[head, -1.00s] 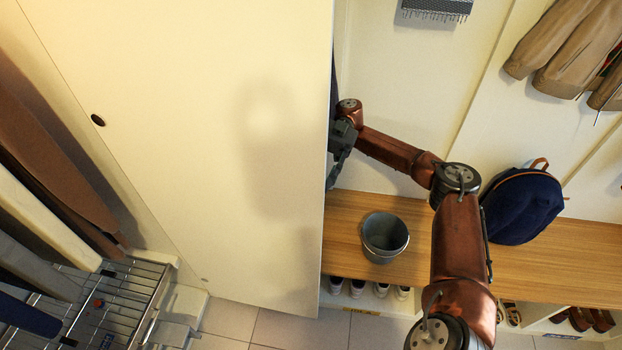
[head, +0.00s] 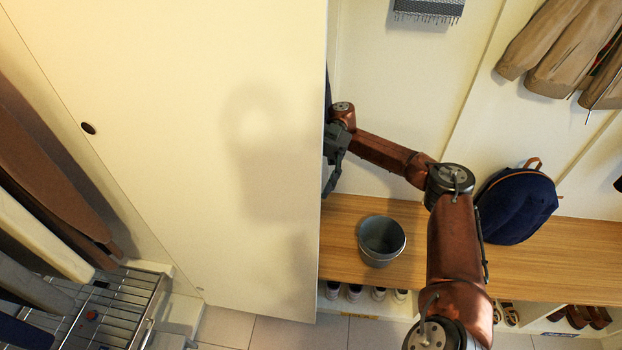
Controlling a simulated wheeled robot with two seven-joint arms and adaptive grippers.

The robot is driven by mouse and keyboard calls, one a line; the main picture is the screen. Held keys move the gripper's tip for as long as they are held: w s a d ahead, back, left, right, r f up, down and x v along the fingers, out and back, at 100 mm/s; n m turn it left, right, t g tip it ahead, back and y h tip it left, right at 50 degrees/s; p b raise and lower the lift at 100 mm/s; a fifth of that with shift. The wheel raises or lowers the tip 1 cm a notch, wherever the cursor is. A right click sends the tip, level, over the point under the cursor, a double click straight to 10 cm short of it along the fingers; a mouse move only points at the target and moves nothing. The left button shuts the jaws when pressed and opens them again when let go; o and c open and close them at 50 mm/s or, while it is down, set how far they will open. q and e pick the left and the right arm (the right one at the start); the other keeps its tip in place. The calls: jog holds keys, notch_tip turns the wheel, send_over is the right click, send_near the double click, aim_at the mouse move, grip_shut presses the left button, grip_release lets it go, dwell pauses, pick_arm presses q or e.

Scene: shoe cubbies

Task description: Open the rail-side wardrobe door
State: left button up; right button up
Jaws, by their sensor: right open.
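The wardrobe door (head: 200,170) is a large cream panel filling the left half of the head view. It stands swung out, with its free edge at the right, in front of the bench and wall. My right gripper (head: 332,168) is at that free edge, on its far side. It is open, its dark fingers pointing down along the edge. The door hides part of the gripper, so I cannot tell whether it touches the panel. A dark oval fitting (head: 88,128) shows at the panel's left side. My left gripper is not in view.
A wooden bench (head: 450,255) holds a grey bucket (head: 382,241) and a navy backpack (head: 517,206). Shoes sit in cubbies below. Brown garments (head: 565,45) hang at the upper right. A wire rack (head: 125,300) and hanging clothes are at the left. Tiled floor shows at the bottom.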

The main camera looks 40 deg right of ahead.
notch_tip(320, 180, up, 10)
dwell(0.6)
dwell(0.4)
